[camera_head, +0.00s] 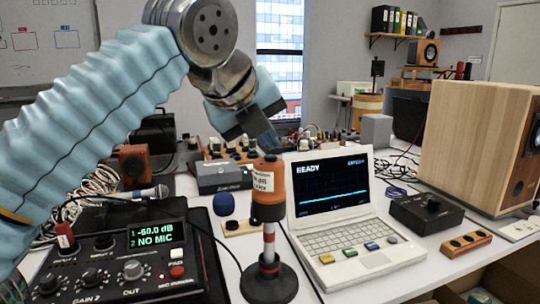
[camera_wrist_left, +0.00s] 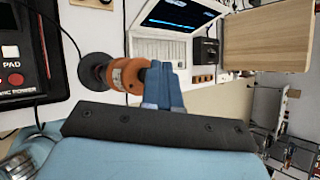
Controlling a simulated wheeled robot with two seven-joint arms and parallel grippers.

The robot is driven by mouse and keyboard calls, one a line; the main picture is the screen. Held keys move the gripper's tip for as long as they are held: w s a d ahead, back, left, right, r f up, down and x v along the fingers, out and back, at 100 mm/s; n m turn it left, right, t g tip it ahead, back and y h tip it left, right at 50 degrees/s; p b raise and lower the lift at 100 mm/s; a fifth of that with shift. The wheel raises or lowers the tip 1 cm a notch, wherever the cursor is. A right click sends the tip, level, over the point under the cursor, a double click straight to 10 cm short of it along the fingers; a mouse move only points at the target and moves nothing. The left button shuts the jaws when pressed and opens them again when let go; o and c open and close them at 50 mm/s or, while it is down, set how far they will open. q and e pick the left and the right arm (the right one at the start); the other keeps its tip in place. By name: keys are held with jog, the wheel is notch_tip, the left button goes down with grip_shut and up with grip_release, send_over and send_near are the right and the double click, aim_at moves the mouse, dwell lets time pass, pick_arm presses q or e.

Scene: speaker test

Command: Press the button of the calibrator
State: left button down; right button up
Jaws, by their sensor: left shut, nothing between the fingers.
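The calibrator (camera_head: 268,190) is an orange and black cylinder with a white label. It stands upright on a red and white post with a round black base (camera_head: 268,284). In the left wrist view the calibrator (camera_wrist_left: 124,76) shows just left of my fingers. My left gripper (camera_head: 268,141) comes down from above, its blue fingers shut and empty. The fingertips (camera_wrist_left: 160,66) are close to the top of the calibrator; I cannot tell whether they touch it. No button can be made out on the calibrator. My right gripper is not in view.
A white laptop (camera_head: 400,262) reading READY stands just right of the calibrator. An audio interface (camera_head: 104,285) with a green display is at the left, a microphone (camera_head: 150,193) behind it. A wooden speaker (camera_head: 470,140) and a black box (camera_head: 427,213) are at the right.

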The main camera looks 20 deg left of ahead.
aim_at(267, 158)
pick_arm(q)
jog(key=shift+f+b, duration=0.3)
jog(key=shift+f, duration=0.2)
dwell(0.4)
jog(key=shift+r+p, duration=1)
jog(key=shift+p, duration=0.2)
notch_tip(267, 158, up, 3)
jog(key=p, duration=0.2)
jog(key=shift+p, duration=0.4)
jog(key=shift+r, duration=1.45)
